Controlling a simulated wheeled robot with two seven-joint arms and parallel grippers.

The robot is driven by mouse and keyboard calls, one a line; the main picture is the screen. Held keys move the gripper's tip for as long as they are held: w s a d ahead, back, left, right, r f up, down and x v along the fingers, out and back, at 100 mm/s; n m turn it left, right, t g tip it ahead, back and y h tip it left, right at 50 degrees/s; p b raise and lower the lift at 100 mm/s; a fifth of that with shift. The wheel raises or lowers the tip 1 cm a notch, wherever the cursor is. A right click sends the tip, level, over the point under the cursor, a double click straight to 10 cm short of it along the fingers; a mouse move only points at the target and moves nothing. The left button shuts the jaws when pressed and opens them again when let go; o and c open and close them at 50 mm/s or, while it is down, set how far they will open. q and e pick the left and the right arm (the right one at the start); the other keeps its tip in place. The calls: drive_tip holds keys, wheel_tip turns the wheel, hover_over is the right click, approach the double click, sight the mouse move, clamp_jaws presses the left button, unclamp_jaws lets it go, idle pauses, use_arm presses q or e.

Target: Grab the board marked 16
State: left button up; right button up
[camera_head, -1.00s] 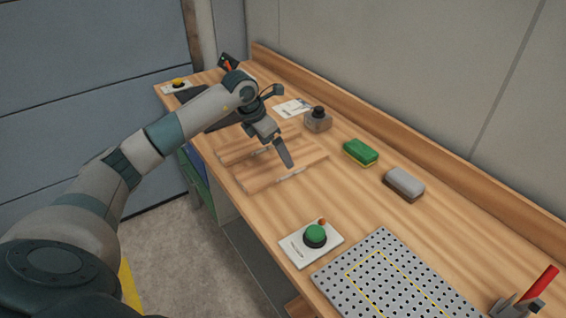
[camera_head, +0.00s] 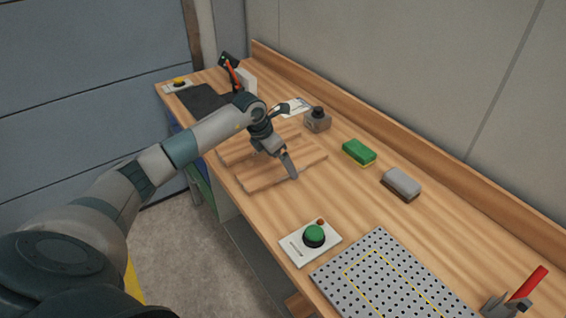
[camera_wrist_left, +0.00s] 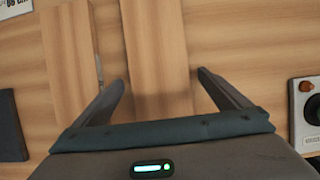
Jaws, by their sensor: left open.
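Two wooden boards lie side by side on the wooden workbench. The nearer board (camera_head: 262,180) and the farther board (camera_head: 237,152) show in the head view, partly hidden by my left arm. No number 16 can be read on either. My left gripper (camera_head: 288,166) is open above the nearer board, pointing down. In the left wrist view my gripper (camera_wrist_left: 160,78) has its fingers spread on either side of one board (camera_wrist_left: 155,50), which runs between them. The other board (camera_wrist_left: 68,50) lies to the left, beside the left finger. My right gripper is not in view.
A green button box (camera_head: 314,237) and a perforated metal plate (camera_head: 350,285) are nearer on the bench. A green sponge (camera_head: 359,151), a grey block (camera_head: 401,183) and a grey device (camera_head: 318,120) stand along the back. A dark pad (camera_head: 200,97) lies at the far end.

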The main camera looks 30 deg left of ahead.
use_arm(q)
drive_tip(key=shift+f, duration=0.2)
idle(0.3)
drive_tip(key=c, duration=1.4)
drive_tip(key=shift+w, duration=0.1)
drive_tip(key=shift+r, duration=0.15)
